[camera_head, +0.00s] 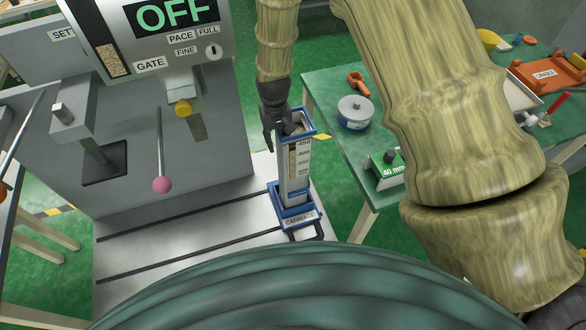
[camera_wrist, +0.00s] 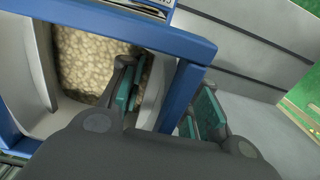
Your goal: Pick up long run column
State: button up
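The tall column (camera_head: 297,165) has clear-fronted grey walls, a measuring scale and a blue top rim. It stands upright on the blue carriage (camera_head: 299,219). Pale grains (camera_wrist: 88,58) show inside it in the wrist view. My gripper (camera_head: 280,133) is at the column's top, pointing down. In the wrist view, my gripper (camera_wrist: 168,100) straddles one side of the blue rim (camera_wrist: 187,92): one finger is inside the opening and the other outside. A gap shows between the inner finger and the wall. The fingers look open; contact with the outer side is unclear.
The grey machine (camera_head: 140,130) with an OFF display and a pink-knobbed lever (camera_head: 161,184) stands left of the column. A green table (camera_head: 335,105) at right holds a round tin (camera_head: 355,112) and a green 40 mm block (camera_head: 387,170). The metal deck (camera_head: 200,245) has slots.

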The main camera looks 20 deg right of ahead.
jog(key=shift+f, duration=0.2)
jog(key=shift+c, duration=0.5)
grip_shut()
jog(key=shift+r, duration=0.15)
